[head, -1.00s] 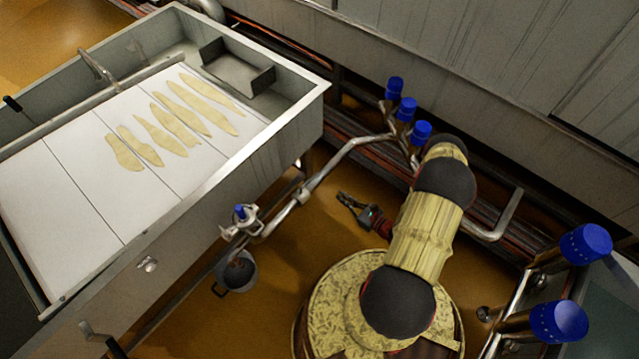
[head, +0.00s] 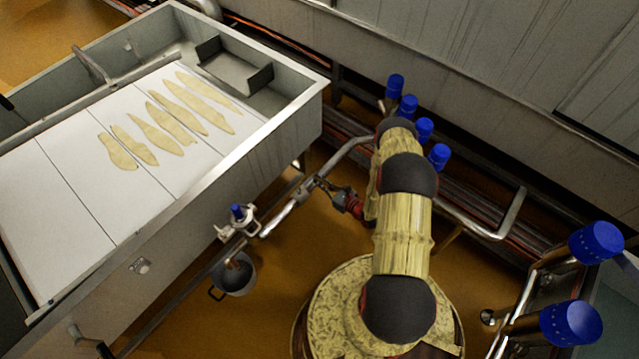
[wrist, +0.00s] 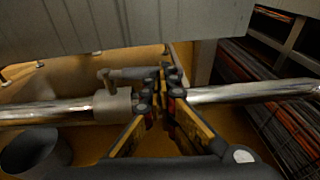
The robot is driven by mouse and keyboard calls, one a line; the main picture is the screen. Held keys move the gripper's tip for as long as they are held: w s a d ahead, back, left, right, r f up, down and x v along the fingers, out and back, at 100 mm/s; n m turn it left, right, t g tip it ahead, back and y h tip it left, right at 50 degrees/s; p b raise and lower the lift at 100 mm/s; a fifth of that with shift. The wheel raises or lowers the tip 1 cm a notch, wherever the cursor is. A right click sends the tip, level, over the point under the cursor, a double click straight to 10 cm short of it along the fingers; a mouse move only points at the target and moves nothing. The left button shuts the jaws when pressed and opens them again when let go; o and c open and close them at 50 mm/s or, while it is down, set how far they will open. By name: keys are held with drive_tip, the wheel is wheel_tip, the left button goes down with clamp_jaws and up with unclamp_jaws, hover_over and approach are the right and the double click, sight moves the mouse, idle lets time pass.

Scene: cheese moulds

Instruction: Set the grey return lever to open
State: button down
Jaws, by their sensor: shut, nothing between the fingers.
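The grey return lever (wrist: 133,74) shows in the wrist view on a grey valve body (wrist: 113,104) set in a shiny pipe. It lies roughly along the pipe, and its right end is close to my fingertips. My gripper (wrist: 163,80) is shut and empty, just right of the lever; I cannot tell if they touch. In the head view my gripper (head: 320,187) is at the pipe beside the vat, and the lever is too small there to make out clearly.
The vat (head: 215,180) with curd strips stands on the left. A blue-topped valve (head: 238,212) and a bucket (head: 234,276) are below its side. Several blue-capped valves (head: 395,86) stand behind my arm. Brown floor (head: 290,245) is open between vat and base.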

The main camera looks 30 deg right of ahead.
drive_tip(key=shift+w+b, duration=0.4)
drive_tip(key=shift+w, duration=0.45)
drive_tip(key=shift+d, duration=0.1)
